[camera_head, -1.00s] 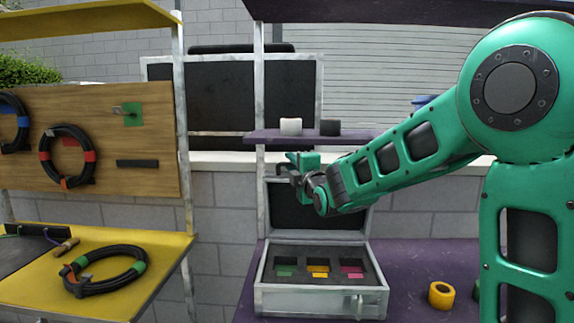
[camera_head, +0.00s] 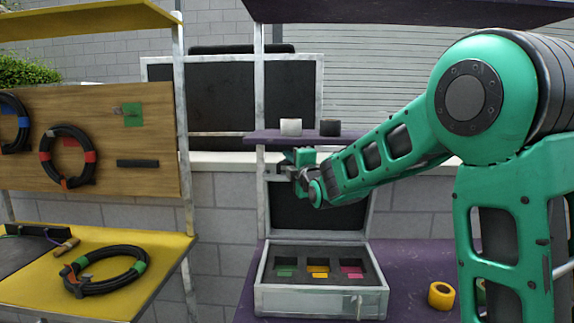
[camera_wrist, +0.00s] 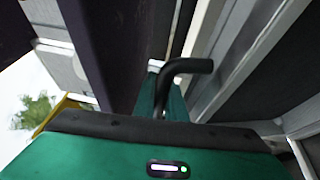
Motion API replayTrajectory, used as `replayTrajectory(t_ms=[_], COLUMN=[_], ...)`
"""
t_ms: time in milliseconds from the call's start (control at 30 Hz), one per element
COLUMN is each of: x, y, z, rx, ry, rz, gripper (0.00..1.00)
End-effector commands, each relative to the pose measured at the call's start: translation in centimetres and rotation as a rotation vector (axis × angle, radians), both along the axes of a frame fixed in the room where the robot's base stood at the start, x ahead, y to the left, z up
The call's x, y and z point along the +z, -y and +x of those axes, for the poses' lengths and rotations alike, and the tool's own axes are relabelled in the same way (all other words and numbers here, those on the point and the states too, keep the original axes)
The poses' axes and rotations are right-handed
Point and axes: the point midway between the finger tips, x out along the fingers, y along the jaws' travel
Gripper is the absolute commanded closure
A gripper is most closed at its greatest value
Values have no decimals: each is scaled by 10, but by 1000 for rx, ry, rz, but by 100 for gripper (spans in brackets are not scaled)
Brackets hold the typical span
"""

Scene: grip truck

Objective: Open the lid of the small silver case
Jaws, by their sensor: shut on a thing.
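The small silver case (camera_head: 318,300) stands on the purple bench with its black-lined lid (camera_head: 318,215) raised about upright at the back. Dark foam inside has three pockets with green, yellow and pink labels. The arm hides part of the lid's upper right.
A purple shelf (camera_head: 270,137) with a white (camera_head: 290,127) and a black roll (camera_head: 330,128) is just above my gripper. A yellow tape roll (camera_head: 441,295) lies right of the case. A yellow table (camera_head: 150,255) with a coiled cable (camera_head: 105,270) stands left.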

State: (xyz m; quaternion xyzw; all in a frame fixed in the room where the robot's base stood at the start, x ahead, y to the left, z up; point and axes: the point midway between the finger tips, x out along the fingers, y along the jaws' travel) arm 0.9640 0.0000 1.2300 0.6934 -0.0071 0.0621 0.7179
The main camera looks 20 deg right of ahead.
Motion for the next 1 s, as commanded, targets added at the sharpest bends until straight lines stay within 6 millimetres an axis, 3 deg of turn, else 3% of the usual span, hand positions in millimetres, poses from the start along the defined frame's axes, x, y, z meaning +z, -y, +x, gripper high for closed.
replayTrajectory(t_ms=[133,400,433,467,700,867,1000], x=[-5,-9,-10,-10,-10,-9,-11], y=[7,7,7,7,7,8,11], z=[18,20,20,20,19,10,-12], rx=[-2,-1,-1,-1,-1,-2,-4], ry=[-10,-18,-19,-20,-19,-18,-17], rz=[-2,-1,-1,-2,-1,0,0], gripper=[100,100,87,82,82,82,82])
